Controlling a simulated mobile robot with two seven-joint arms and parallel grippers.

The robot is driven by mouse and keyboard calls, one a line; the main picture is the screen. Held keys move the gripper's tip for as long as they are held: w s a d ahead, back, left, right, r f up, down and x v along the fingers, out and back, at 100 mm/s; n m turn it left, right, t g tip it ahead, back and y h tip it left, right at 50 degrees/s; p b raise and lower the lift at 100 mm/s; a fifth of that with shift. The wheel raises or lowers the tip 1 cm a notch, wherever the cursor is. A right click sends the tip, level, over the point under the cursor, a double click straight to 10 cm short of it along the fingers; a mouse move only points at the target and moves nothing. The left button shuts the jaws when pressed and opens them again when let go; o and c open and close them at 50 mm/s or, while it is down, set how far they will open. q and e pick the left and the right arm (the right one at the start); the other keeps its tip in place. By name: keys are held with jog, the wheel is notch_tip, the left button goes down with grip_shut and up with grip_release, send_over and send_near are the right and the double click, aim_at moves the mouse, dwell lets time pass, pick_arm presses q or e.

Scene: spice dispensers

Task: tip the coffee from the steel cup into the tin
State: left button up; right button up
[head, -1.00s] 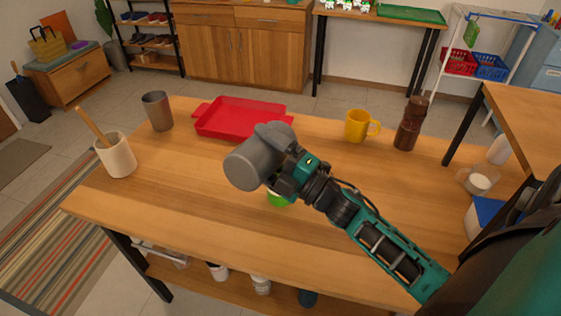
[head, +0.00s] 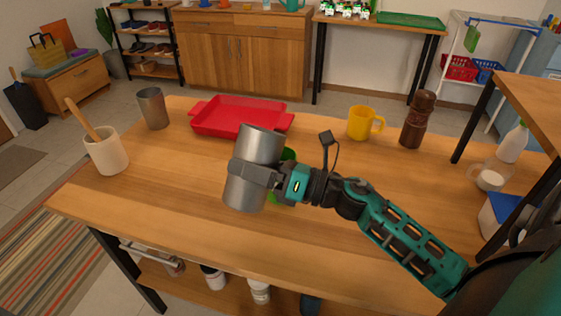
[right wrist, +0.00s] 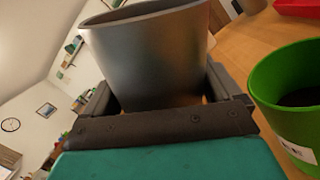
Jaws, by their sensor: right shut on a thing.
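A steel cup (head: 258,147) is held in my right gripper (head: 256,176) above the middle of the table. It is close to upright, leaning a little to the right in the head view. In the right wrist view the cup (right wrist: 150,55) sits between the two fingers, and its inside is hidden. The green tin (head: 287,155) stands on the table just behind the gripper and is mostly hidden by it. In the right wrist view the open tin (right wrist: 283,90) is to the right of the cup, with something dark inside. My left gripper is not in view.
A red tray (head: 235,118) lies behind the cup. A second metal cup (head: 153,109) and a crock with a wooden tool (head: 106,153) stand left. A yellow mug (head: 360,124) and a brown grinder (head: 417,122) stand at the right back. The table's front is clear.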

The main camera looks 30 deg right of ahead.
aim_at(243, 186)
jog(key=shift+s+a+f+n+g+b, duration=0.2)
jog(key=shift+a+f+n+g+b, duration=0.25)
jog(key=shift+f+n, duration=0.4)
pick_arm(q)
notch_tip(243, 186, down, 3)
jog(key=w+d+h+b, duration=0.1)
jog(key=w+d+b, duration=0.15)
jog(key=b, duration=0.25)
pick_arm(e)
jog(key=shift+n, duration=0.85)
jog(key=f, duration=0.5)
jog(key=shift+s+a+f, duration=0.15)
jog(key=shift+a, duration=0.25)
jog(key=shift+s+a+f+n+g, duration=0.15)
jog(key=shift+a+n+g, duration=0.1)
jog(key=shift+n, duration=0.35)
jog(key=shift+s+a+n+g, duration=0.1)
jog(key=shift+a+n+g, duration=0.1)
jog(key=shift+n, duration=0.9)
jog(key=shift+a+f, duration=0.1)
jog(key=shift+a, duration=0.05)
jog(key=shift+n, duration=0.3)
notch_tip(243, 186, up, 5)
jog(key=p, duration=0.5)
jog(key=shift+s, duration=0.1)
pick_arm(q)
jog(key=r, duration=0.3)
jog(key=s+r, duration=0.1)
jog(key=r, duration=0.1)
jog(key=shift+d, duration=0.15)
